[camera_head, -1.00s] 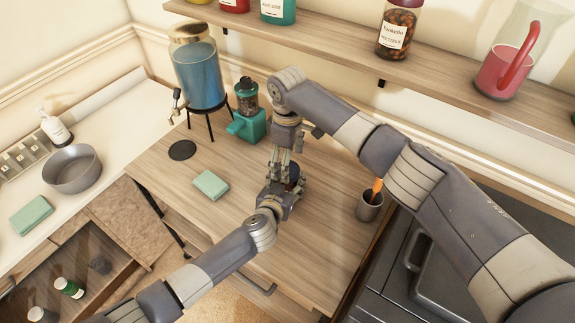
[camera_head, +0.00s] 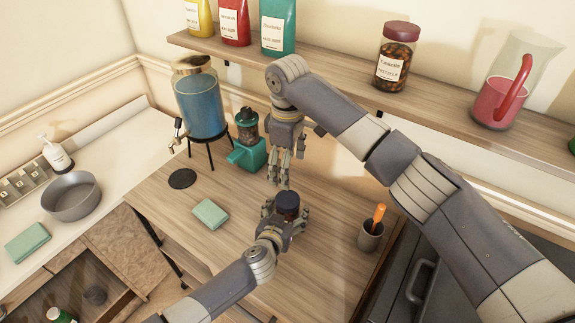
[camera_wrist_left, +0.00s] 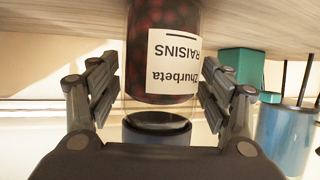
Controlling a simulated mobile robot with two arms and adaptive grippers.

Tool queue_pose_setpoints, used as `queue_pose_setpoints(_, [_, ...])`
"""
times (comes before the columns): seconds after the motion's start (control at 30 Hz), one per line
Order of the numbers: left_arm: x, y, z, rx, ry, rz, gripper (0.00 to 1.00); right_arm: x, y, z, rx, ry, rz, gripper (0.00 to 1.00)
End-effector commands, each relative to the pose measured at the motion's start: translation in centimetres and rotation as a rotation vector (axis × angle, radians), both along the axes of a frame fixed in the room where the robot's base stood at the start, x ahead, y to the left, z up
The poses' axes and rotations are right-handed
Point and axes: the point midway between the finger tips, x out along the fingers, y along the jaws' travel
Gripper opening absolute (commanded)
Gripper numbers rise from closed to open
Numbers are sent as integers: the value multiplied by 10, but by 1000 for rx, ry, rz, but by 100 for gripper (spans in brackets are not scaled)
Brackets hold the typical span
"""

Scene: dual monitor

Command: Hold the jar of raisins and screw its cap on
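The jar of raisins (camera_wrist_left: 160,60) has a white label, which reads upside down in the left wrist view. It stands between the fingers of my left gripper (camera_wrist_left: 160,95), which look closed on its sides. Its dark blue cap (camera_head: 288,203) sits on top of the jar; the cap also shows in the left wrist view (camera_wrist_left: 158,132). I cannot tell how tight it is. In the head view my left gripper (camera_head: 284,218) hides most of the jar. My right gripper (camera_head: 279,178) points down above the cap, apart from it, with empty fingers that look parted.
A teal grinder (camera_head: 247,150) and a blue drink dispenser (camera_head: 202,103) stand behind on the wooden counter (camera_head: 190,240). A folded green cloth (camera_head: 210,214) and a black coaster (camera_head: 182,179) lie left. A grey cup (camera_head: 370,237) with an orange-handled tool stands right. A shelf (camera_head: 330,68) runs above.

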Motion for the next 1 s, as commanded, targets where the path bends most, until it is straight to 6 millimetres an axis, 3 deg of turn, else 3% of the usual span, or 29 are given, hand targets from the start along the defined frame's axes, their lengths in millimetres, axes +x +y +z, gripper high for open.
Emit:
queue_pose_setpoints(0.47, [-5, 2, 4, -1, -4, -1, 78, 0, 0, 0, 0, 0, 0, 80])
queue_pose_setpoints(1.0, [-79, 24, 35, -1, -1, -2, 78, 0, 0, 0, 0, 0, 0, 80])
